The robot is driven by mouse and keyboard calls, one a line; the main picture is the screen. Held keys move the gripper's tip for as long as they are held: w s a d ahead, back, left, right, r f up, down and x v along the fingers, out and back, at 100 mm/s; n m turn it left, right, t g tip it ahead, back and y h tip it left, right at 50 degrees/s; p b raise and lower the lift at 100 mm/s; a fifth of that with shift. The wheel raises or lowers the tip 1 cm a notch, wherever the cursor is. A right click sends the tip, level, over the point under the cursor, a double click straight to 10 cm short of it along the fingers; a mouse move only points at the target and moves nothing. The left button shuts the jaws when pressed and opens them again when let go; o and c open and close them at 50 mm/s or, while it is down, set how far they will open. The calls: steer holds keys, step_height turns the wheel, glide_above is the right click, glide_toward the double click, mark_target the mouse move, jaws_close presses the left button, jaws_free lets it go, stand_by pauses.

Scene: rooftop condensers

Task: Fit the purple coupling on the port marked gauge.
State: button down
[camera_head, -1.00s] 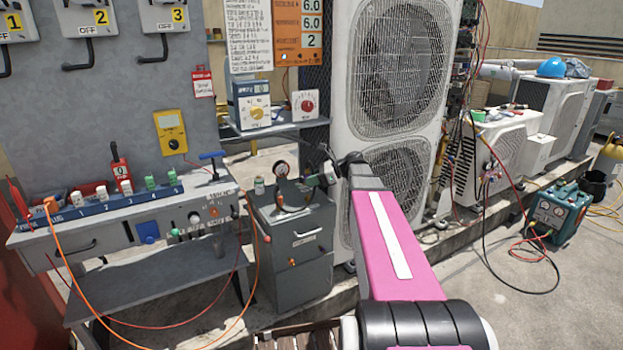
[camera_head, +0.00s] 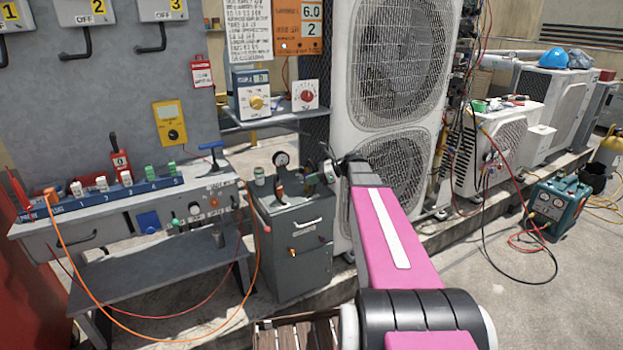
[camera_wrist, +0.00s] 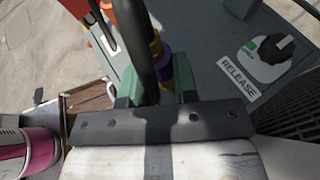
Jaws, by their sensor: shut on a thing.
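The purple coupling (camera_wrist: 166,66), with a gold band, shows between the green fingers of my gripper (camera_wrist: 157,88) in the wrist view. My gripper is shut on it, and a thick dark hose or bar crosses in front and hides part of it. In the head view my gripper (camera_head: 325,170) is small, above the right side of the top of a grey cabinet (camera_head: 298,262). I cannot read any port mark "gauge", and cannot tell whether the coupling touches a port.
A knob (camera_wrist: 272,52) beside a "RELEASE" label (camera_wrist: 238,77) is on the cabinet top, right of my gripper. A workbench (camera_head: 150,275) with switches and an orange cable (camera_head: 150,334) stands left. A tall condenser (camera_head: 385,90) stands close behind. A wooden slatted item (camera_head: 295,335) lies low in front.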

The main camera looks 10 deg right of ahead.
steer(key=shift+f, duration=1.35)
stand_by(1.6)
steer(key=c, duration=0.8)
jaws_free()
step_height(320, 180, up, 8)
steer(key=shift+f, duration=0.25)
steer(key=shift+d, duration=0.1)
